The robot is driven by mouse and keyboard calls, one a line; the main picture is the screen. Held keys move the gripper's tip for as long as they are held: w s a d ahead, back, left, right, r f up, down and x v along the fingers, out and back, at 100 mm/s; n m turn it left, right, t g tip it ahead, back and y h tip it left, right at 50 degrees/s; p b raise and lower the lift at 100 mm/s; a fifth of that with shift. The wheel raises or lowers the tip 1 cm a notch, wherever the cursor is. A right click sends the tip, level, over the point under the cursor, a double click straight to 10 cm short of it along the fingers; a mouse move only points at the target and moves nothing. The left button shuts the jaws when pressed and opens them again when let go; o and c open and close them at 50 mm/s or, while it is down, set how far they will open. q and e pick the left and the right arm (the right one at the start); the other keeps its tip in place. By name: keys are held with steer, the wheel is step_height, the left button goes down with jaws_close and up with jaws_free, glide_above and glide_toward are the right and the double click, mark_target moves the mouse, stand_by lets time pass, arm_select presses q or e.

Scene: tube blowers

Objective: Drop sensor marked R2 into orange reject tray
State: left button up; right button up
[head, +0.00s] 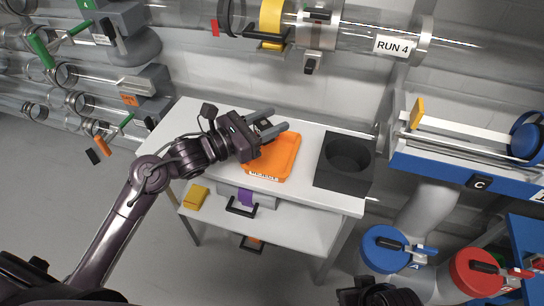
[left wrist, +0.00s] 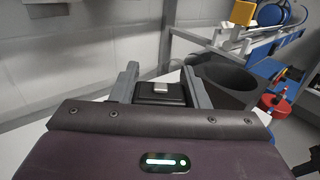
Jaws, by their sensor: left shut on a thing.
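My left gripper (head: 279,120) reaches in from the left over the orange tray (head: 283,160) on the white table. In the left wrist view the left gripper (left wrist: 160,72) is shut on a small black sensor (left wrist: 160,98) with a pale grey top piece. The sensor is held between the two grey fingers; no R2 mark can be read on it. The orange tray is shallow, with a label on its front edge, and the gripper hides part of its left side. A dark part of my right arm shows at the bottom edge of the head view; its fingers cannot be made out.
A black block with a round well (head: 346,156) stands right of the tray. A lower shelf (head: 290,228) holds a yellow block (head: 196,197) and a grey bin with a purple tag. Clear tubes run behind, with RUN 4 above. Blue-framed equipment (head: 440,168) stands at the right.

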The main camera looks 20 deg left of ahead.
arm_select(q)
steer(key=o, duration=1.1)
steer(key=shift+s, duration=0.1)
steer(key=v, duration=0.7)
steer(key=shift+s+a, duration=0.2)
steer(key=shift+a, duration=0.1)
